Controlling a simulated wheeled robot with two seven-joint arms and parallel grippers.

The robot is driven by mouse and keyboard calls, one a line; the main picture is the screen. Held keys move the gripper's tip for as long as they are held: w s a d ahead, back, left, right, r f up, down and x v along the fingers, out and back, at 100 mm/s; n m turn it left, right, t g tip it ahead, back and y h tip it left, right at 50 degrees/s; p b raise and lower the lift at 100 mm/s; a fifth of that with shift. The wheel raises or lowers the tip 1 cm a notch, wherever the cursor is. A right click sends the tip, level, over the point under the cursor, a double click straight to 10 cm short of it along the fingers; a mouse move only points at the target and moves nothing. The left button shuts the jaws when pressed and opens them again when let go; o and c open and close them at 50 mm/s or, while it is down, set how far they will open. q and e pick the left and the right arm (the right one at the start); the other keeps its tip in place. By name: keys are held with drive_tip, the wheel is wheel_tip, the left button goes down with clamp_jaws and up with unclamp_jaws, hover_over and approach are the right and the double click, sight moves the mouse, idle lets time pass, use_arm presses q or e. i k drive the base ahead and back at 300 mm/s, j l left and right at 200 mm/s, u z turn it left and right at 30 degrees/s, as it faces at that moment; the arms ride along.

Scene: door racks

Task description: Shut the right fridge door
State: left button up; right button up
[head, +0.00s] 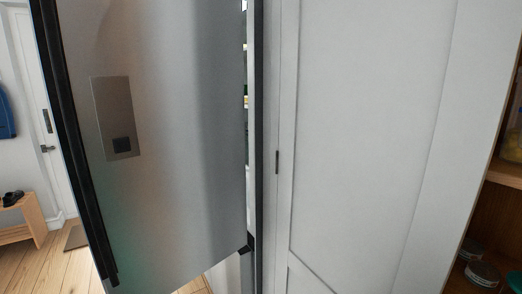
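A tall stainless-steel fridge door (185,130) fills the left half of the head view. It stands open, with a dark vertical strip (72,150) along its left edge and a small dark square on a grey panel (115,118). Its right edge is by a dark hinge piece (246,244). Through a narrow gap to the right of the door, a sliver of the fridge inside (246,100) shows; the rest is hidden. Neither of my grippers is in view.
A white panelled cabinet front (365,130) stands directly right of the fridge. A wooden shelf (505,172) with jars is at the far right. At the left are a white room door (50,110), a wooden bench (22,218) with dark shoes, and bare wooden floor (60,270).

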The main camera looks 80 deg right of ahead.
sight(165, 76)
drive_tip(key=i+z, duration=0.1)
drive_tip(key=z, duration=0.35)
drive_tip(key=i+l+z, duration=0.1)
drive_tip(key=z, duration=0.8)
drive_tip(key=i+j+z, duration=0.1)
drive_tip(key=z, duration=0.35)
drive_tip(key=i+j+z, duration=0.1)
drive_tip(key=z, duration=0.4)
drive_tip(key=i+j+z, duration=0.1)
drive_tip(key=z, duration=0.35)
drive_tip(key=j+z, duration=0.1)
drive_tip(key=z, duration=0.35)
drive_tip(key=i+j+z, duration=0.1)
drive_tip(key=j+z, duration=0.25)
drive_tip(key=j, duration=0.3)
drive_tip(key=j+z, duration=0.35)
drive_tip(key=j, duration=0.25)
drive_tip(key=j+z, duration=0.35)
drive_tip(key=j, duration=0.3)
drive_tip(key=k, duration=0.05)
